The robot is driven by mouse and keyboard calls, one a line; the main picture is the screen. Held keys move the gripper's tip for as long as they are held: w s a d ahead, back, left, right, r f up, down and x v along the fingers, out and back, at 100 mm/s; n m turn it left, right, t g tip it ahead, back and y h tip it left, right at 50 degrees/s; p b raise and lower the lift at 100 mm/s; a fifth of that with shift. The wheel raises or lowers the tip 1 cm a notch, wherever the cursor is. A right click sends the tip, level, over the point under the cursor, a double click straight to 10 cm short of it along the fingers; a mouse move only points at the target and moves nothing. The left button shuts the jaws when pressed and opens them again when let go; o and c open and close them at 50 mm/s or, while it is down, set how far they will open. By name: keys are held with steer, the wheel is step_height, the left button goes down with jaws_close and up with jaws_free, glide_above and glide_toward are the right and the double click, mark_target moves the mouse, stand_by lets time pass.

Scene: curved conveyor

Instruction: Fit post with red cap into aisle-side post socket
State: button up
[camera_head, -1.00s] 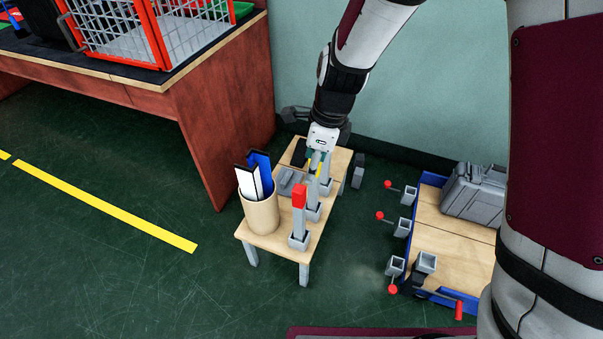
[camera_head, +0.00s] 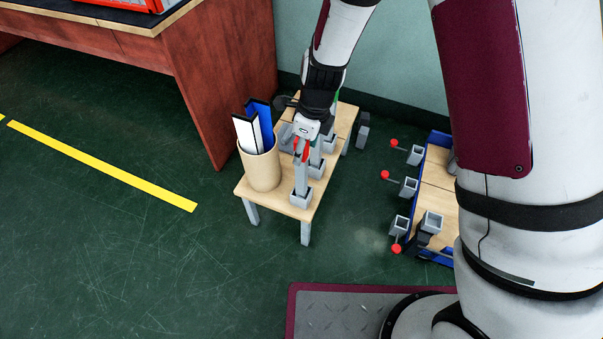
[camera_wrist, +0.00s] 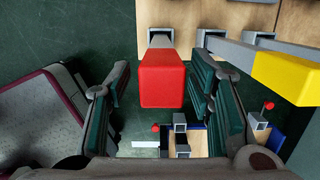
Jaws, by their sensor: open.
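The grey post with the red cap (camera_head: 302,180) stands upright in a grey holder on a small wooden table. Its red cap (camera_wrist: 163,80) fills the middle of the wrist view. My gripper (camera_head: 302,150) is over the top of this post and partly hides the cap. In the wrist view my gripper (camera_wrist: 160,92) is open, with one green-padded finger on each side of the cap and gaps showing. Grey square sockets (camera_head: 409,187) line the near side of a blue-edged cart at right, and another socket (camera_head: 432,222) sits at its corner. I cannot tell which is the aisle-side one.
A post with a yellow cap (camera_wrist: 290,78) stands close to the right finger. A round wooden holder (camera_head: 260,170) with blue and white profiles is left of the post. Red knobs (camera_head: 385,175) stick out from the cart. Floor between table (camera_head: 265,212) and cart is clear.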

mark_target(302, 171)
steer(key=f, duration=0.1)
steer(key=f+b, duration=0.1)
steer(key=f, duration=0.1)
steer(key=a+f+b, duration=0.1)
steer(key=f, duration=0.1)
steer(key=shift+w, duration=0.3)
steer(key=shift+r, duration=0.15)
jaws_close()
